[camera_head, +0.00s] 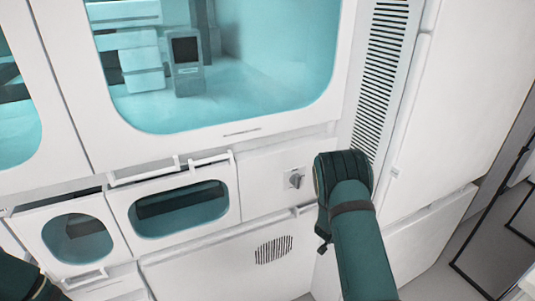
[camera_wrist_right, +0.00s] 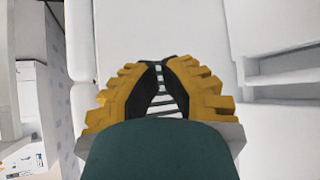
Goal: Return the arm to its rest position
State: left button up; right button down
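My right arm (camera_head: 360,240) comes up from the bottom, right of centre, in the head view. It is dark green and bent, with its rounded upper part in front of the white cabinet wall. Its gripper cannot be made out there. In the right wrist view my right gripper (camera_wrist_right: 160,66) has yellow, ridged fingers with black inner sides. The fingertips come together at the far end, with a narrow striped gap behind them and no object held. My left arm (camera_head: 22,281) shows only as a dark green piece at the bottom left corner; its gripper is out of view.
A white cabinet has a large teal window (camera_head: 250,65), with a grey device (camera_head: 186,60) inside. Below are small windowed drawers (camera_head: 185,207) with handles and a knob panel (camera_head: 295,180). A vent (camera_head: 383,60) lies close beyond my right arm.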

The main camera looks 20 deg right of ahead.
jog(key=s+a+f+n+y, duration=0.2)
jog(key=s+a, duration=0.1)
jog(key=a, duration=0.5)
jog(key=s+a+f+n+g+y, duration=0.1)
jog(key=s+a+f+y, duration=0.2)
jog(key=a, duration=0.4)
jog(key=s+a+f+n+y, duration=0.15)
jog(key=s+a, duration=0.25)
jog(key=a, duration=0.4)
jog(key=s+a+r+n+g+y, duration=0.1)
jog(key=s+a+r+n+y, duration=0.1)
jog(key=s+a, duration=0.4)
jog(key=s+a+r+n+g+y, duration=0.1)
jog(key=s+a+r+n+y, duration=0.1)
jog(key=s+a, duration=0.4)
jog(key=a+n+y, duration=0.1)
jog(key=a, duration=0.3)
jog(key=shift+s+a+r, duration=0.25)
jog(key=shift+r, duration=0.1)
